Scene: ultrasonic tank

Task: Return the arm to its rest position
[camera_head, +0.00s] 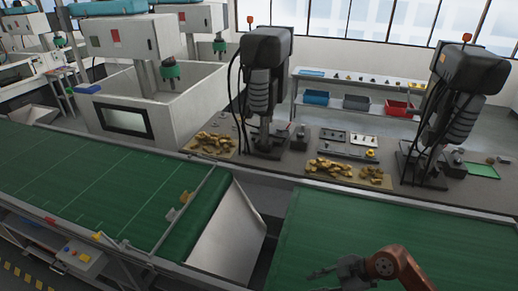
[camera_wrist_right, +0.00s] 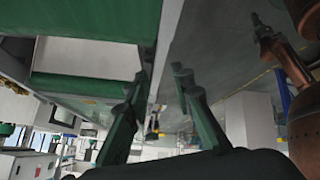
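My right gripper (camera_head: 328,276) is low in the head view, over the near edge of the green belt at the right, with its reddish-brown arm (camera_head: 388,265) coming in from the lower right. In the right wrist view its two dark green fingers (camera_wrist_right: 160,105) stand well apart with nothing between them, so it is open and empty. My left gripper does not show in the head view. Another reddish-brown arm of mine (camera_wrist_right: 288,62) shows at the right of the wrist view; the state of its gripper is unclear.
A green conveyor (camera_head: 100,185) runs at the left, ending at a pale chute (camera_head: 232,232). A second green belt (camera_head: 385,228) lies under my right gripper. Behind stand a white tank (camera_head: 180,115), two dark machines (camera_head: 263,85) and brass parts (camera_head: 345,170) on a bench. Floor (camera_wrist_right: 225,50) is clear beside the conveyor.

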